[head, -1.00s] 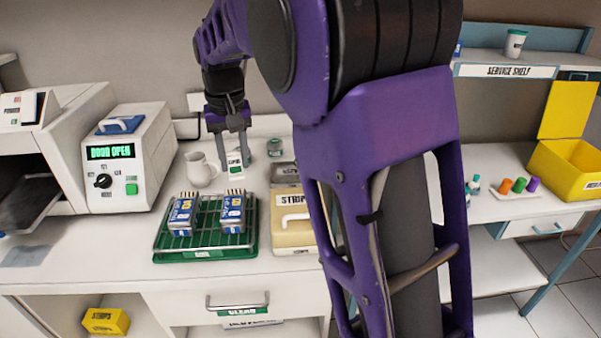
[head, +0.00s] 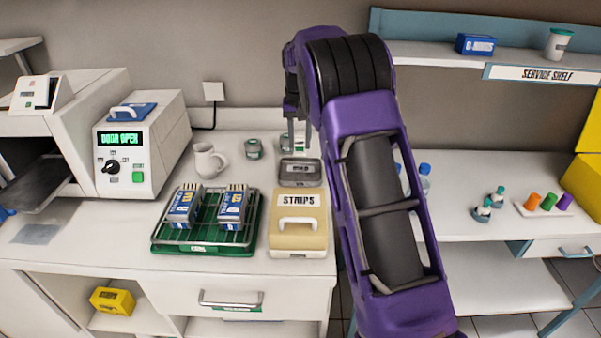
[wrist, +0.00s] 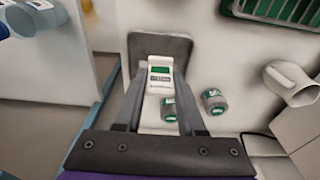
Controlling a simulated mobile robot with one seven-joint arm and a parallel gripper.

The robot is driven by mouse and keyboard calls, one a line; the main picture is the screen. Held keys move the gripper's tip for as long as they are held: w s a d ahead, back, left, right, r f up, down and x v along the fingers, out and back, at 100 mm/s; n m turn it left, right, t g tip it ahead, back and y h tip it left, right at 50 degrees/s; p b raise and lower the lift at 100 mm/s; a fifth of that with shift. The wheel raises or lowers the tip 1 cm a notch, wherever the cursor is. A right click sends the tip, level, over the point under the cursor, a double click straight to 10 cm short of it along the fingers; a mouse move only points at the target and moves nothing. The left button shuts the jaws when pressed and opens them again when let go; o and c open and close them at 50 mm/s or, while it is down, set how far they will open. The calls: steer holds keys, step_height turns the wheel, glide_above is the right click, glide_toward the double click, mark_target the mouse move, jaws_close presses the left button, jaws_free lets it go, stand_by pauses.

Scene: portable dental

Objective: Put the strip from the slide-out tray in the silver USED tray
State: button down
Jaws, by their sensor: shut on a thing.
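My gripper (head: 295,133) is shut on the strip (wrist: 160,78), a small white card with a green panel. The strip is clear between the fingertips in the wrist view; in the head view it is hard to make out. The silver tray (head: 301,183) stands on the counter behind the STRIPS box. It also shows as a grey tray (wrist: 135,48) just beyond the strip in the wrist view. The gripper appears above the tray's back side; the exact height is unclear. The slide-out tray (head: 45,182) extends from the machine at the left, and its visible surface looks bare.
The STRIPS box (head: 298,240) stands in front of the silver tray. A green rack (head: 165,244) with blue packs, a white mug (head: 207,160) and a small jar (head: 253,148) stand to the left. The service shelf (head: 440,58) overhangs at the right.

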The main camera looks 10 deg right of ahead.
step_height(320, 180, down, 10)
steer(key=shift+r, duration=0.25)
steer(key=shift+f+b, duration=0.1)
steer(key=shift+b, duration=0.2)
steer(key=shift+f, duration=0.15)
steer(key=c, duration=0.5)
jaws_free()
steer(key=r, duration=0.4)
steer(key=s+r, duration=0.1)
steer(key=r, duration=0.7)
steer(key=shift+s+r+p, duration=0.2)
steer(key=shift+r+p, duration=0.05)
steer(key=shift+p, duration=0.15)
steer(key=shift+a, duration=0.15)
